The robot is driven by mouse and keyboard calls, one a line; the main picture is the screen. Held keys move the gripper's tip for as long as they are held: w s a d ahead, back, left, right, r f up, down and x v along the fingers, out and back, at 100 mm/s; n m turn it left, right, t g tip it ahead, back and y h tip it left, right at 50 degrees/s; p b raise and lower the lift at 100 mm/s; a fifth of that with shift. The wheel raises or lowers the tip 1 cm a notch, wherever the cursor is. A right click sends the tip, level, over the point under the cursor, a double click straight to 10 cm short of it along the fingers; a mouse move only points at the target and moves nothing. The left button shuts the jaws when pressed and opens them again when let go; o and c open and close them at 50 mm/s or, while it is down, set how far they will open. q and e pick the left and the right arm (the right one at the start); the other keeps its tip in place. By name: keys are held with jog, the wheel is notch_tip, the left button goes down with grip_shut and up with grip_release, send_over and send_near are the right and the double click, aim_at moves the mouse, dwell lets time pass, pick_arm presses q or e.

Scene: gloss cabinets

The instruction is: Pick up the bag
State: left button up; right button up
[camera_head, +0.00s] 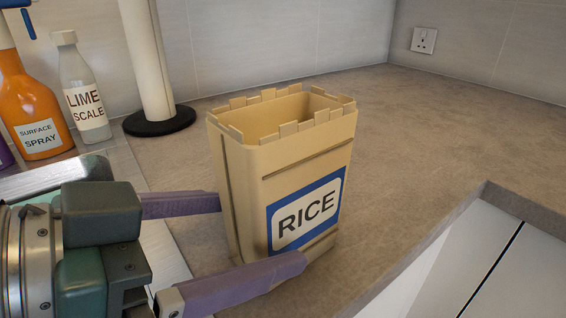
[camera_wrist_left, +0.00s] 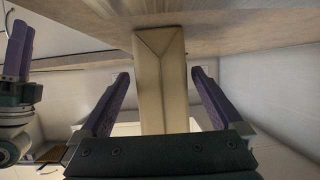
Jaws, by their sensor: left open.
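The bag (camera_head: 285,180) is a tan, open-topped rice bag with a notched rim and a blue and white RICE label. It stands upright on the countertop. My left gripper (camera_head: 262,232) is open, with one purple finger behind the bag's left side and the other in front of it. In the left wrist view the bag (camera_wrist_left: 162,85) shows its narrow side between the two spread fingers of my left gripper (camera_wrist_left: 162,80), with gaps on both sides. Another gripper with purple fingers (camera_wrist_left: 20,50) shows at the left edge of the wrist view, and its opening is unclear.
An orange surface spray bottle (camera_head: 35,112) and a lime scale bottle (camera_head: 82,90) stand at the left. A white roll on a black-based stand (camera_head: 160,120) is behind the bag. The countertop (camera_head: 430,130) is clear to the right, ending at a front edge above white cabinets.

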aim_at(284, 222)
pick_arm(q)
jog(key=x, duration=0.5)
jog(key=shift+w, duration=0.15)
jog(key=c, duration=1.4)
jog(key=shift+c, duration=0.3)
jog(key=shift+r, duration=0.1)
